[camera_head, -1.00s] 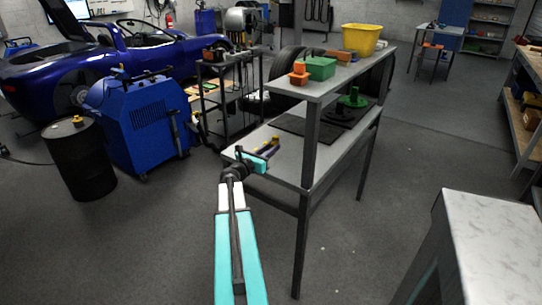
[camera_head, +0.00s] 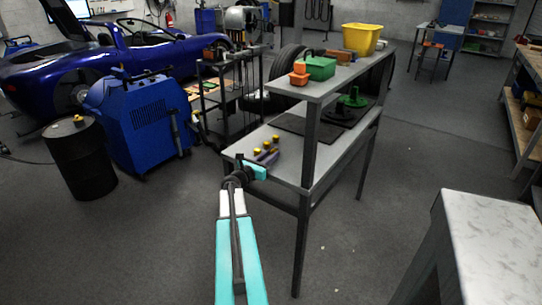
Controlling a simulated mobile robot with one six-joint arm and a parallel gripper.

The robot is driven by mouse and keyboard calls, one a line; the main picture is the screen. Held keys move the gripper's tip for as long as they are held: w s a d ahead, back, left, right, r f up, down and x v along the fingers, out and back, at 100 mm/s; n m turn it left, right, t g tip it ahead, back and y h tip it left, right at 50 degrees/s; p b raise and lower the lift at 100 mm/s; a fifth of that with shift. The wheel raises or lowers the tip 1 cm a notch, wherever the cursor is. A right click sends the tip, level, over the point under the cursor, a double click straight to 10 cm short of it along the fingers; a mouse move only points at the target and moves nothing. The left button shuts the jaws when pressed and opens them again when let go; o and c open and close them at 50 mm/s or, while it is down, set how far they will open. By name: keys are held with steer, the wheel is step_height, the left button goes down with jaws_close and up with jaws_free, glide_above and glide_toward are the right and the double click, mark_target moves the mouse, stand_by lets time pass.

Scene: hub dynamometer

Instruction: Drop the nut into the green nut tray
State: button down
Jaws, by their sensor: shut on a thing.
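My gripper (camera_head: 258,171), with turquoise fingers, is at the left front end of the workbench's lower top (camera_head: 292,155). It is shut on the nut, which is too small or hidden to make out. A green tray (camera_head: 320,69) stands on the bench's upper shelf, above and to the right of my gripper and well apart from it. The inside of the tray is hard to see from here.
Several purple pieces with yellow ends (camera_head: 267,152) are just beyond my gripper. A green part (camera_head: 353,98) sits on the lower top. An orange bin (camera_head: 299,76) and a yellow bin (camera_head: 361,40) flank the tray. The upper shelf (camera_head: 316,94) overhangs the lower top.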

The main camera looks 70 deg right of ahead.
steer(key=shift+f, duration=0.1)
steer(key=c, duration=1.5)
jaws_free()
steer(key=shift+r, duration=0.2)
steer(key=b+v, duration=0.1)
steer(key=v, duration=1.1)
steer(key=shift+b, duration=0.3)
